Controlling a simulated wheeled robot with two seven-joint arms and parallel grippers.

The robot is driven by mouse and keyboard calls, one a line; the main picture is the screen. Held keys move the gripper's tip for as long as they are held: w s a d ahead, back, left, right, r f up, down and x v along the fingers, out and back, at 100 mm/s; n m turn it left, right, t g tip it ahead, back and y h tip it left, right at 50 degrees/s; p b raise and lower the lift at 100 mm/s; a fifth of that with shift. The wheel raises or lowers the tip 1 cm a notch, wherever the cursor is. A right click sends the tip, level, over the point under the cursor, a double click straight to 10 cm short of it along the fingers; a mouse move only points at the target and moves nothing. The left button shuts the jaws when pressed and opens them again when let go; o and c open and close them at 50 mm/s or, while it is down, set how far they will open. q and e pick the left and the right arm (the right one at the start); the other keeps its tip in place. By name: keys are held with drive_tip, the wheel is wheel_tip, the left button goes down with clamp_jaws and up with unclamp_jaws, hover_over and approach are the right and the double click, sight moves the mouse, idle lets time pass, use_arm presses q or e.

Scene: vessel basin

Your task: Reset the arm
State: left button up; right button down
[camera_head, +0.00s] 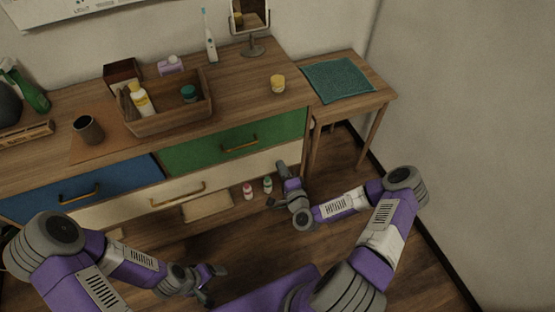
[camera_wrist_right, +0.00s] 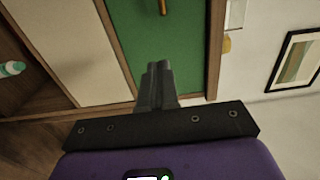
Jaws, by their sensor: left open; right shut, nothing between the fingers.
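My right arm comes in from the right in the head view. Its gripper (camera_head: 281,168) is in front of the dresser, near the right end of the white drawer. In the right wrist view the right gripper's fingers (camera_wrist_right: 158,68) are together and empty, with the green drawer (camera_wrist_right: 133,30) beyond them. My left gripper (camera_head: 213,283) is low over the floor at the bottom of the head view, open and empty, apart from the furniture.
The dresser has a blue drawer (camera_head: 85,192), a green drawer (camera_head: 236,143) and a white drawer (camera_head: 190,188), all seemingly closed. A wooden tray (camera_head: 177,113) holds bottles. A side table (camera_head: 386,93) stands right. Two small bottles (camera_head: 248,191) are below the dresser. Floor is free between my arms.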

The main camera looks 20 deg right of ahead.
drive_tip(key=shift+s, duration=0.15)
drive_tip(key=s+a+f+n+g+y+p, duration=0.1)
drive_tip(key=s+a+f+n+g+y, duration=0.25)
drive_tip(key=a, duration=0.35)
drive_tip(key=s+a+f+n+g+y+p, duration=0.1)
drive_tip(key=s+a+f+n+g+y, duration=0.15)
drive_tip(key=a+n+g, duration=0.35)
drive_tip(key=s+a+f+n+g+p, duration=0.1)
drive_tip(key=s+n+g, duration=0.5)
drive_tip(key=s, duration=0.9)
drive_tip(key=shift+a+f+g+h+p, duration=0.3)
drive_tip(key=shift+a+f+g+h, duration=0.1)
drive_tip(key=shift+a+f+g, duration=0.5)
drive_tip(key=shift+r+n, duration=0.1)
drive_tip(key=shift+n, duration=0.15)
